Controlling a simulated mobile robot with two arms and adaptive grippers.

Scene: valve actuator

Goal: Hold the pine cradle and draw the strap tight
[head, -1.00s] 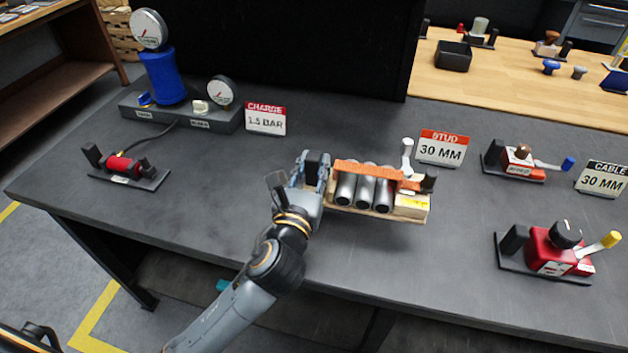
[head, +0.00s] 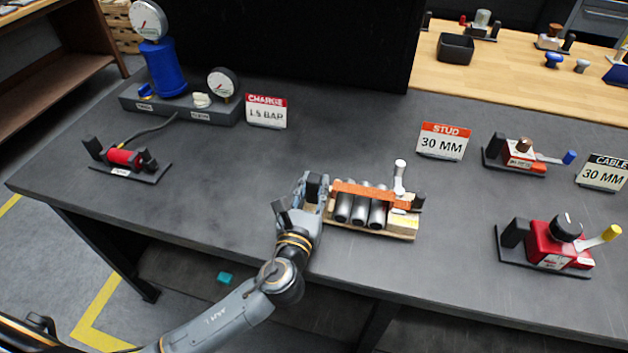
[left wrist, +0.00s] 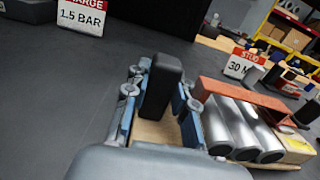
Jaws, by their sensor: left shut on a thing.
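The pine cradle (head: 345,228) sits near the middle of the dark bench and carries three grey cylinders (head: 360,208). An orange strap (head: 362,191) runs across their tops to a tensioner with an upright pale lever (head: 399,178) at the right end. My left gripper (head: 313,190) is at the cradle's left end, shut on its dark upright post (left wrist: 162,88). In the left wrist view the post stands between the fingers, with the strap (left wrist: 245,95) and cylinders to the right. Whether the strap is tight cannot be told. My right gripper is out of view.
A STUD 30 MM sign (head: 443,142) stands behind the cradle. Red fixtures (head: 558,247) (head: 520,155) stand to the right. A red cylinder fixture (head: 124,160) and a gauge stand (head: 185,108) are at the left. The bench is clear between them and the cradle.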

